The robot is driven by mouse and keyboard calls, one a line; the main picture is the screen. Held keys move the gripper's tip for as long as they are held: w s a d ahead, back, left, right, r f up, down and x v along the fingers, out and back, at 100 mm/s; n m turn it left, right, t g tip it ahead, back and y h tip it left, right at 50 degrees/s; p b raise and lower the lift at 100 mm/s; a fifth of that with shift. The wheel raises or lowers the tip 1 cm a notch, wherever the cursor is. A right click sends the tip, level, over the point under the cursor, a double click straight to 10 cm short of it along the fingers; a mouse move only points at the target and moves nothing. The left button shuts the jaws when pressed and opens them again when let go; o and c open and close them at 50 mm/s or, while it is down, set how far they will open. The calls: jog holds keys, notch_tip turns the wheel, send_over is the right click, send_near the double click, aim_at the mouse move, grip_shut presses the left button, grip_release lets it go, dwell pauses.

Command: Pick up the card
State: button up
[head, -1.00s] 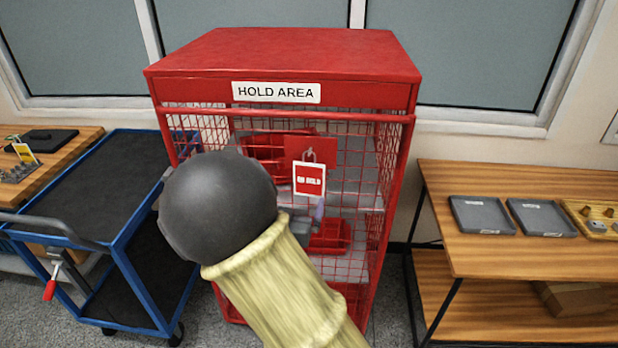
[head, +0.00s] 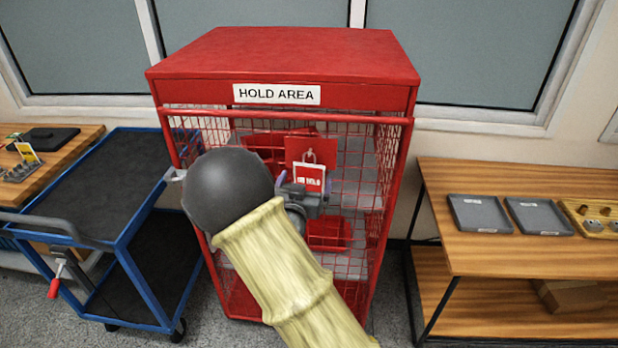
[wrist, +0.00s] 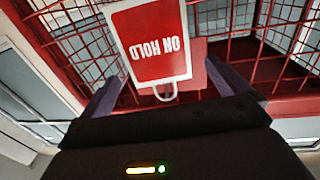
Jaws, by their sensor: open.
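The card (head: 309,179) is a red and white tag that hangs from a hook on a red plate on the front of the red cage. In the wrist view the card (wrist: 152,42) appears upside down and its text reads "ON HOLD". My gripper (head: 304,190) is just in front of the card's lower part and hides its bottom edge in the head view. In the wrist view my gripper (wrist: 162,78) is open, with one finger on each side of the card's line. The fingers do not visibly touch the card.
The red mesh cage (head: 281,71), labelled "HOLD AREA", has red items on grey shelves inside. A blue cart (head: 120,235) stands to its left. A wooden bench (head: 540,257) with grey trays (head: 480,213) stands to its right.

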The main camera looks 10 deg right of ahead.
aim_at(309, 169)
jog(key=x, duration=0.2)
jog(key=shift+w+d, duration=0.25)
jog(key=shift+w, duration=0.1)
jog(key=shift+c, duration=0.2)
jog(key=c, duration=1)
jog(key=shift+r, duration=0.1)
jog(key=shift+c, duration=0.2)
jog(key=shift+r, duration=0.55)
jog(key=b+v, duration=0.3)
jog(key=v, duration=1.5)
jog(key=shift+r, duration=0.15)
jog(key=shift+a, duration=0.1)
